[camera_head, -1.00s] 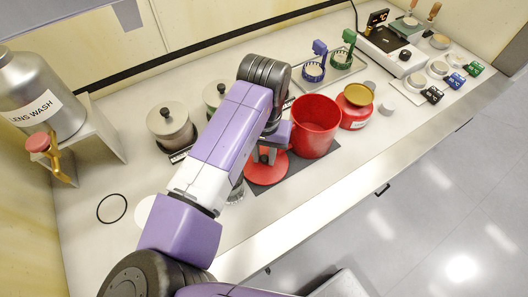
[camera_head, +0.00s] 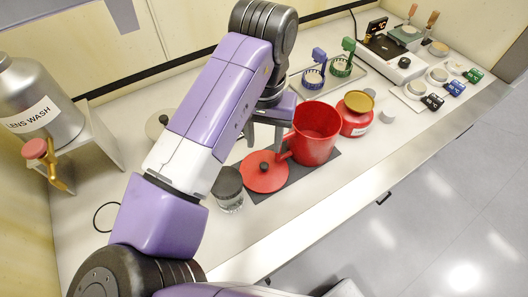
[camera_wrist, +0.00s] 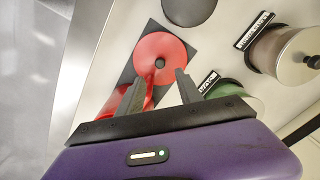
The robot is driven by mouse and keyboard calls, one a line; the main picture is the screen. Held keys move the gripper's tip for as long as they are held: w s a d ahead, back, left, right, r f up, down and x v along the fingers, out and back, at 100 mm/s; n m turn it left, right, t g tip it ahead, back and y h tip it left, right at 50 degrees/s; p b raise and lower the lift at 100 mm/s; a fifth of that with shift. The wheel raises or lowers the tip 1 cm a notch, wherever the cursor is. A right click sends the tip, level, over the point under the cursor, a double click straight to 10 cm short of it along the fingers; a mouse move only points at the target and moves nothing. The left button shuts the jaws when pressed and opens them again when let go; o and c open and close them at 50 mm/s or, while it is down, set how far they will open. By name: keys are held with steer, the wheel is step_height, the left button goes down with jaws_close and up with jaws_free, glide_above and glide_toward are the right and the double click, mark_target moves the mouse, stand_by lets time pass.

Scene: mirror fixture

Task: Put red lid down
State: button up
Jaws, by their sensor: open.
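The red lid (camera_head: 258,181) lies flat on the dark mat (camera_head: 291,178), knob up, left of the red pot (camera_head: 318,145). The pot stands upright with its top open, and its handle points toward the lid. My gripper (camera_head: 266,138) is open and empty above the lid's far side, apart from the lid. The wrist view shows the lid (camera_wrist: 151,47) whole beyond my spread fingers (camera_wrist: 156,88). Part of the red pot shows behind the left finger there.
A glass jar with a dark top (camera_head: 229,186) stands just left of the lid. A red container with a gold pan (camera_head: 355,114) is right of the pot. A rack with the "LENS WASH" tank (camera_head: 38,105) is at left. The counter's front strip is clear.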

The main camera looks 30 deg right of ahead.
steer(key=shift+r, duration=1.3)
